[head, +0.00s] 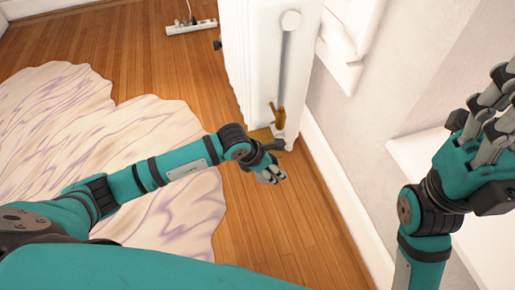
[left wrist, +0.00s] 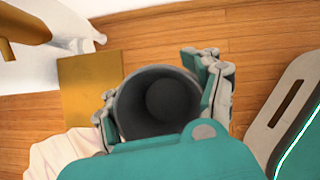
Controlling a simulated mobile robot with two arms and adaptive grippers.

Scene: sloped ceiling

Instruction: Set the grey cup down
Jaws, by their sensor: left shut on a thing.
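The grey cup (left wrist: 127,110) shows in the left wrist view between the fingers of my left gripper (left wrist: 161,98). I look into its open mouth, and its inside is dark. Fingers press on both sides of it, and my teal hand covers its near side. In the head view my left gripper (head: 270,174) is low over the wooden floor, beside the foot of the radiator. I cannot make out the cup clearly there. My right gripper (head: 488,115) is raised at the right edge, its fingers spread and empty, partly cut off by the frame.
A gold square plate (left wrist: 90,82) lies on the floor beside the cup. A white radiator (head: 258,60) with a brass valve (head: 278,116) stands close by. A pale wavy rug (head: 60,125) covers the left floor. Bare floor (head: 295,225) is free near the left gripper.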

